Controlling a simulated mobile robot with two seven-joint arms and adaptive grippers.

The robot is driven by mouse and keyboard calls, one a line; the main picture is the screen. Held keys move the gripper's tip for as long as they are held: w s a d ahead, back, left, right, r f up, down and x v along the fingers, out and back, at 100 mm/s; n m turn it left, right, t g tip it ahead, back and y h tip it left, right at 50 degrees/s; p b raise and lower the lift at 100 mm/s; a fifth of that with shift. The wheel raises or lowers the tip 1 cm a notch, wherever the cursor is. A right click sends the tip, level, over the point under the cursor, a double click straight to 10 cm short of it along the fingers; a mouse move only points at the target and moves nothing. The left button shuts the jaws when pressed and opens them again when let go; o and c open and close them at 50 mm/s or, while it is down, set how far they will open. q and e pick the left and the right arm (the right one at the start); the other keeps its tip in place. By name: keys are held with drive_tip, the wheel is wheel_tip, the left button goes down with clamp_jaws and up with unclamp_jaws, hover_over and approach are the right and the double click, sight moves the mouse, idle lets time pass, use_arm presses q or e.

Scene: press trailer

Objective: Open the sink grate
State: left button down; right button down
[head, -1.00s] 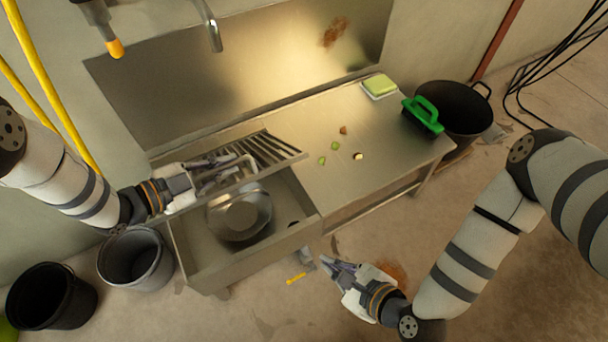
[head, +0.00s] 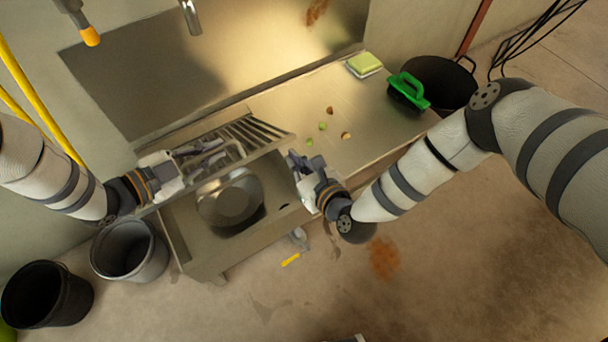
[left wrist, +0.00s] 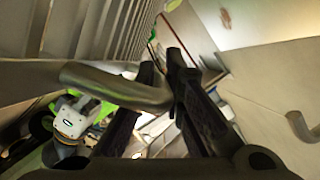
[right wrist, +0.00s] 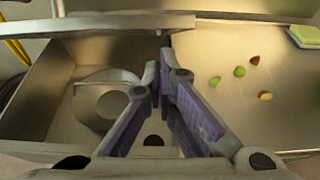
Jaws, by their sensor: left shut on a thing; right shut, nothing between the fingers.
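The slatted metal sink grate (head: 250,131) stands tilted up over the back of the sink basin (head: 180,237). In the left wrist view, its slats (left wrist: 95,28) and bent round handle (left wrist: 118,88) are close up. My left gripper (head: 215,150) is shut on the handle, which passes between its fingers. My right gripper (head: 293,160) is shut and empty by the basin's right side, near the grate's right end. In the right wrist view, the grate's edge (right wrist: 100,24) runs across the top, just beyond my right fingertips (right wrist: 158,60). A round pan (head: 231,199) lies in the basin.
The counter (head: 360,120) right of the basin holds food scraps (head: 322,126), a sponge (head: 364,64) and a green-handled brush (head: 409,91). Buckets (head: 130,250) stand at the lower left; a black bin (head: 445,88) stands at the right. The floor in front is mostly clear.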

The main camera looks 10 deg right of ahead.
use_arm(q)
drive_tip(key=shift+a, duration=0.1)
use_arm(e)
drive_tip(key=shift+w+a+r, duration=0.1)
drive_tip(key=shift+w+r, duration=0.15)
drive_tip(key=shift+r, duration=0.2)
drive_tip(key=shift+r, duration=0.1)
